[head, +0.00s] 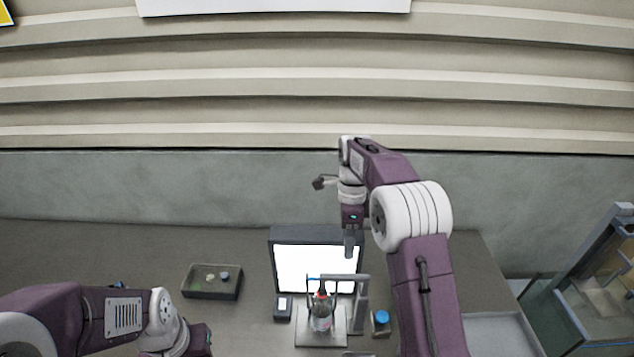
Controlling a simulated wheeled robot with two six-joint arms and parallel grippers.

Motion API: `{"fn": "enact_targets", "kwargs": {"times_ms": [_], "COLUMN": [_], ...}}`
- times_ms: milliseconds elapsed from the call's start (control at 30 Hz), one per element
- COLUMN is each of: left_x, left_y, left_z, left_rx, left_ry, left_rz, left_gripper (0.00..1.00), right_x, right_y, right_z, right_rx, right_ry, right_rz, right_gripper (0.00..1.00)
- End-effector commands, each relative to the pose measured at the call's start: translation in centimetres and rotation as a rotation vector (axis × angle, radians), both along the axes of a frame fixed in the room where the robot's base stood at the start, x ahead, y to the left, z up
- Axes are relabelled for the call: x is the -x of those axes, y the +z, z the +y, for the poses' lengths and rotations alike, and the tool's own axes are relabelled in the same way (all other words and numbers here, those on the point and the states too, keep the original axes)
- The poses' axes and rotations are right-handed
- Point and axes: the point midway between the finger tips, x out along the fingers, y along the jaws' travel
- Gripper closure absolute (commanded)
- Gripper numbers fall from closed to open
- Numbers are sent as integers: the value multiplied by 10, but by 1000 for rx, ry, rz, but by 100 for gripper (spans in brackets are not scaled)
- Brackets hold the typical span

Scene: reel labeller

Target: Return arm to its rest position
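My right arm rises from the lower right and bends over at the top. Its gripper (349,246) points down in front of the bright panel, above and behind a bottle. Its fingers look like one narrow grey block, so I cannot tell whether they are open or shut. My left arm comes in low at the left. Its gripper end (199,340) is at the bottom edge, and its fingers are not clearly visible.
A lit white panel in a dark frame (275,237) stands behind the bottle. A grey bracket (361,305) and a blue-topped item (381,317) are right of it. A dark tray (190,291) holds small pieces. A pale tray (505,335) lies right. The table's left rear is clear.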

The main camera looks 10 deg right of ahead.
Motion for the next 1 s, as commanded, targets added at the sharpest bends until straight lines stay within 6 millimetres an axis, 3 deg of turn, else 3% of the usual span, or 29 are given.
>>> {"fn": "enact_targets", "kwargs": {"times_ms": [67,200,333,433,567,633,700,767,833,1000], "left_x": [0,0,0,0,0,0,0,0,0,0], "left_y": [-5,-42,-80,-101,-129,-140,-142,-136,-135,-135], "left_z": [0,0,0,0,0,0,0,0,0,0], "left_rx": [0,0,0,0,0,0,0,0,0,0], "left_ry": [0,0,0,0,0,0,0,0,0,0], "left_rz": [0,0,1,0,0,0,0,0,0,0], "left_gripper": [64,64,64,64,64,64,64,64,64,64], "right_x": [0,1,47,78,126,157,185,201,206,185], "right_y": [-5,-12,-38,-68,-123,-156,-183,-194,-206,-206], "right_z": [1,6,14,18,21,21,20,19,18,18], "right_rx": [0,2,-1,-19,-56,-78,-95,-104,-103,-48], "right_ry": [1,15,53,193,521,773,1062,1281,1491,1770], "right_rz": [0,-61,-42,-62,-111,-143,-176,-195,-214,-272], "right_gripper": [64,64,64,64,64,64,64,64,64,64]}}
